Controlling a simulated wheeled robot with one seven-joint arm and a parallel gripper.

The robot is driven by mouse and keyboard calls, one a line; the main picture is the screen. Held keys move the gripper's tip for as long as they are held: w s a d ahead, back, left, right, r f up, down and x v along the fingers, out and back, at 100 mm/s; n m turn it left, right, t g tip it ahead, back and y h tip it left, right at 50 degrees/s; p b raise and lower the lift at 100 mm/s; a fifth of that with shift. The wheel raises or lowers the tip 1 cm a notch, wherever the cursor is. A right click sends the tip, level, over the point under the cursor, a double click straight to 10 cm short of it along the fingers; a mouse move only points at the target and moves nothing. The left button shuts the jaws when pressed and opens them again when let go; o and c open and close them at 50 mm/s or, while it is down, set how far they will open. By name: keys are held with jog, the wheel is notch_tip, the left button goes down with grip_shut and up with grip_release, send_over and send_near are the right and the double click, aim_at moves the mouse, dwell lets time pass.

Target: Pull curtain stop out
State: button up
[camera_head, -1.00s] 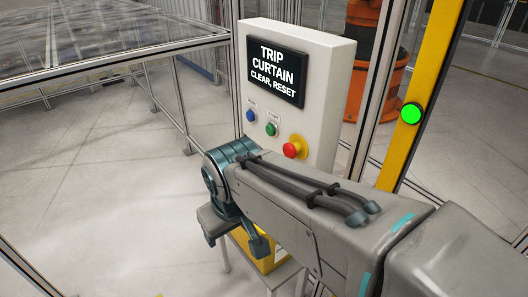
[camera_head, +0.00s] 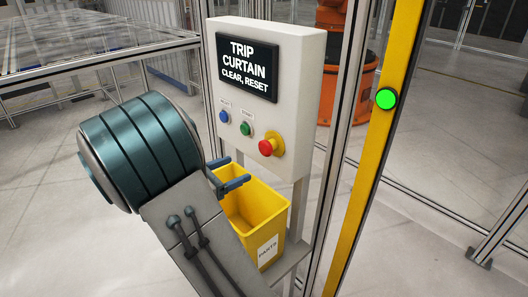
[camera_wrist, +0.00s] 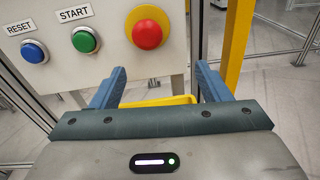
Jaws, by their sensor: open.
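The red mushroom stop button (camera_head: 271,147) sits on a yellow collar at the lower right of the pale control panel (camera_head: 306,95). In the wrist view the red button (camera_wrist: 147,32) is at the top, a little left of centre. My gripper (camera_head: 240,169) is open and empty, left of and slightly below the button in the head view. In the wrist view my gripper's (camera_wrist: 160,84) blue fingers are spread wide, below the button. They appear apart from it. Whether the button is pressed in cannot be told.
A blue reset button (camera_wrist: 34,51) and green start button (camera_wrist: 86,39) are left of the red one. A yellow parts bin (camera_head: 276,216) stands below the panel. A yellow post (camera_head: 378,150) with a green light (camera_head: 386,99) rises at right.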

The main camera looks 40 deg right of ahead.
aim_at(263, 150)
jog(key=shift+n+t+h, duration=0.3)
jog(key=shift+n+h, duration=0.1)
jog(key=shift+n, duration=0.1)
jog(key=d, duration=0.4)
jog(key=w+d+p, duration=0.1)
jog(key=d, duration=0.4)
jog(key=w+d+p, duration=0.1)
jog(key=d, duration=0.3)
jog(key=shift+w+d, duration=0.25)
jog(key=shift+d, duration=0.05)
